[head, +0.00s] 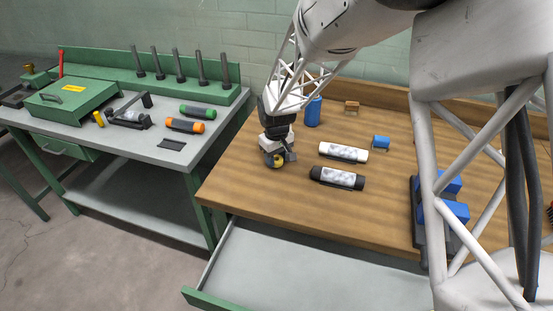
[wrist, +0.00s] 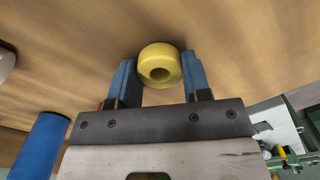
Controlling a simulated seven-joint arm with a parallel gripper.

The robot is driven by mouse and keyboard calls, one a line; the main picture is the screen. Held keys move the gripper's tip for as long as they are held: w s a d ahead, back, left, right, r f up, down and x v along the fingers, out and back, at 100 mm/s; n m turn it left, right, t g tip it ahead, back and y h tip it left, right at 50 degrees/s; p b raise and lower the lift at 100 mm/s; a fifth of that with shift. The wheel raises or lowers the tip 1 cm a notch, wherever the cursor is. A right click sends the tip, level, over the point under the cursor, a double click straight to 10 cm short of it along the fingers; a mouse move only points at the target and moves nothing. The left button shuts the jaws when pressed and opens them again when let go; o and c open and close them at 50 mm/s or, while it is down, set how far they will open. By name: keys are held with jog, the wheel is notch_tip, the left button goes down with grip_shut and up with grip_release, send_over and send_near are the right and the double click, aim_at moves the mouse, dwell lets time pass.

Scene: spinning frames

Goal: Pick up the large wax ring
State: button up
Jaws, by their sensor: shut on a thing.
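The large wax ring (wrist: 160,65) is a yellow, thick, rounded ring with a hole in its middle. In the wrist view it sits between the two blue fingers of my gripper (wrist: 160,78), which is shut on it. In the head view the ring (head: 274,161) shows as a small yellow patch at the tip of my gripper (head: 277,158), near the left edge of the wooden table (head: 250,198). I cannot tell whether the ring touches the tabletop.
A blue cylinder (head: 313,112) stands just behind my gripper. A white cylinder (head: 343,152) and a black one (head: 337,178) lie to its right. A small blue object (head: 381,142) is farther right. An open drawer (head: 300,270) is below. A green workbench (head: 150,150) stands left.

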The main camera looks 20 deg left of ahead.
jog(key=shift+r, duration=0.65)
notch_tip(320, 180, up, 2)
jog(key=shift+s+d, duration=0.1)
jog(key=s+d, duration=0.2)
jog(key=s, duration=0.2)
jog(key=s+d, duration=0.3)
jog(key=s, duration=0.2)
jog(key=s+d+r, duration=0.1)
jog(key=s+d, duration=0.2)
jog(key=s, duration=0.1)
jog(key=shift+s+d+r, duration=0.1)
jog(key=shift+s+d, duration=0.05)
jog(key=shift+d, duration=0.05)
jog(key=shift+s, duration=0.1)
